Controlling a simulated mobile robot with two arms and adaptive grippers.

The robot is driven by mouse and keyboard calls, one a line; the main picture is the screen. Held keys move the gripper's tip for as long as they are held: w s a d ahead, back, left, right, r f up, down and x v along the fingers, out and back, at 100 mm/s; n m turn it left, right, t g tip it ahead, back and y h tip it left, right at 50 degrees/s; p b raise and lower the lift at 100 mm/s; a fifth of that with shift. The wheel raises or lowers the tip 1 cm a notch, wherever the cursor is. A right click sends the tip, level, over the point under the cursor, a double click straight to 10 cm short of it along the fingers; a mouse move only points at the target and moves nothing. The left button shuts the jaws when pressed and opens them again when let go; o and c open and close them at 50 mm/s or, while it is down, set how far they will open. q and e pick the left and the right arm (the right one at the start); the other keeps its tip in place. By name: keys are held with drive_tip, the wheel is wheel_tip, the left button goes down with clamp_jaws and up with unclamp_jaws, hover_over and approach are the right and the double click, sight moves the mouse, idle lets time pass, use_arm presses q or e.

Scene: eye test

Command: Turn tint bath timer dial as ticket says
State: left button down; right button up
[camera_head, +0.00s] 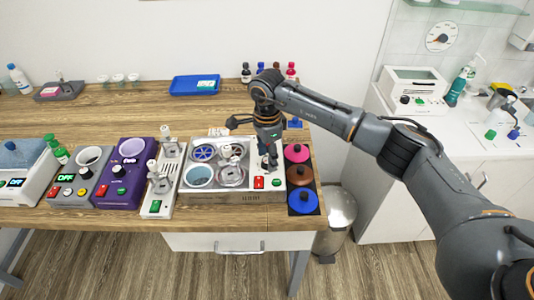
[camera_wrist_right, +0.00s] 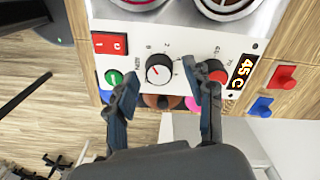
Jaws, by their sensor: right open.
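The tint bath (camera_head: 240,198) is a pale unit with several round wells and a control panel at its right end. In the right wrist view its timer dial (camera_wrist_right: 158,70) is a round black-and-white knob with numbers around it; I cannot tell its exact setting. My right gripper (camera_head: 268,158) is over the panel and hides the dial in the head view. In the right wrist view its open fingers (camera_wrist_right: 165,80) are on either side of the dial, apart from it. My left gripper is not in view.
By the dial are a red switch (camera_wrist_right: 110,43), a green button (camera_wrist_right: 113,77), a red knob (camera_wrist_right: 217,72) and a "45 C" display (camera_wrist_right: 241,71). Pink, brown and blue round lids (camera_head: 303,202) lie right of the bath. A purple unit (camera_head: 124,188) stands left.

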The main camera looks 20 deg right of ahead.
drive_tip(key=shift+s+f, duration=0.1)
drive_tip(key=shift+f, duration=0.3)
drive_tip(key=shift+c, duration=0.2)
clamp_jaws()
